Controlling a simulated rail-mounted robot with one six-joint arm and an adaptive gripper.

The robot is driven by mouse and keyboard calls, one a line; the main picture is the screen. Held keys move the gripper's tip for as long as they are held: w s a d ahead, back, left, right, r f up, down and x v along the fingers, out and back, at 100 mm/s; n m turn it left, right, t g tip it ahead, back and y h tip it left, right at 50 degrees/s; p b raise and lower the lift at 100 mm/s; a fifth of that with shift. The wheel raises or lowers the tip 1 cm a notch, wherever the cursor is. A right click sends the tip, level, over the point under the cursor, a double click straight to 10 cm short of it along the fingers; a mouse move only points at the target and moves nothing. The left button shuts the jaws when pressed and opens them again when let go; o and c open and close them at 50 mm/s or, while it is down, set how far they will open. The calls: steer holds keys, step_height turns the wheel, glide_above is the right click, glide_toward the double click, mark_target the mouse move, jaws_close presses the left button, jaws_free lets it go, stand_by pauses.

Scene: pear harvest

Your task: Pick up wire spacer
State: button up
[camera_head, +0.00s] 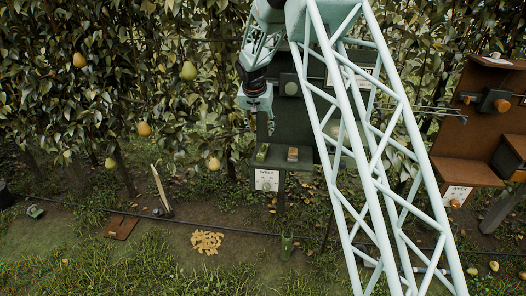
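I cannot tell for sure which thing is the wire spacer. A small green piece (262,152) and a small brown piece (292,154) lie apart on the ledge of a dark green station (300,120). My gripper (266,122) hangs in front of the station's left side, above the green piece and apart from it. Its fingers are small and dark against the background, so I cannot tell whether they are open or shut. My pale lattice arm covers the right part of the station.
A brown station (470,172) stands at the right. On the ground are a wooden stake (161,188), a brown plate (121,227), a yellowish pile (206,242), a green upright piece (287,247) and a dark hose (225,232). Pears (189,70) hang at the left.

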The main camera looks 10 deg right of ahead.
mark_target(263, 145)
steer(key=shift+w+f, duration=0.45)
steer(key=shift+f, duration=0.15)
steer(key=shift+f, duration=0.1)
steer(key=shift+x, duration=4.15)
steer(key=shift+w+f, duration=0.1)
steer(key=shift+x, duration=2.5)
steer(key=shift+c, duration=0.9)
steer(key=c, duration=0.8)
